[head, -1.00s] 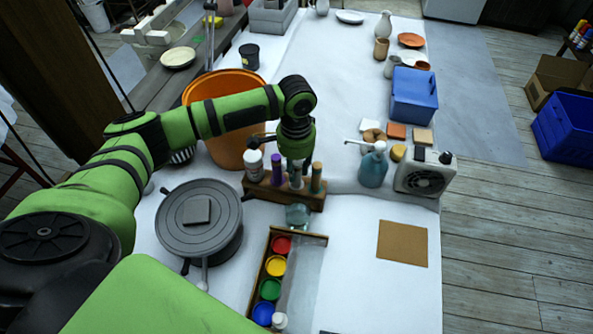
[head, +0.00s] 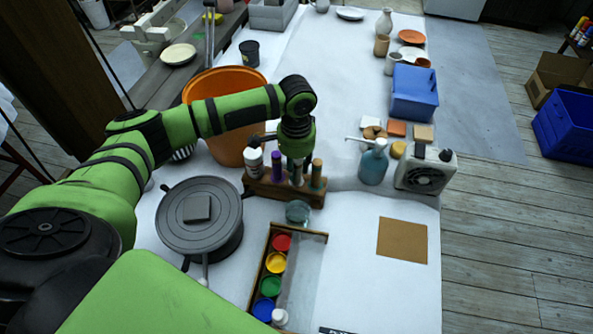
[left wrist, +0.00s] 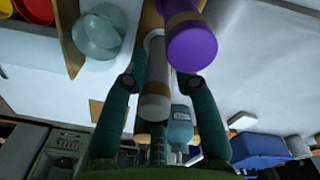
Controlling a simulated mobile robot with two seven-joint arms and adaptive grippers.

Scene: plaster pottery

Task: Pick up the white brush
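The white brush (head: 297,180) stands upright in the wooden rack (head: 259,189), between a purple-handled tool (head: 277,167) and a green-handled one (head: 316,176). My left gripper (head: 297,158) points down over the rack, right at the white brush. In the left wrist view the white brush (left wrist: 155,88) lies between the two teal fingers (left wrist: 160,84) of my left gripper. The fingers are apart, with a narrow gap seen on each side of the brush. The purple tool (left wrist: 191,45) is close beside it, near the right finger. My right gripper is not in view.
A white bottle (head: 254,164) is at the rack's left end. A glass jar (head: 298,212) and a paint tray (head: 256,270) are in front. An orange bucket (head: 225,152) is behind left. A blue pump bottle (head: 373,165) stands to the right. The table's front right is mostly clear.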

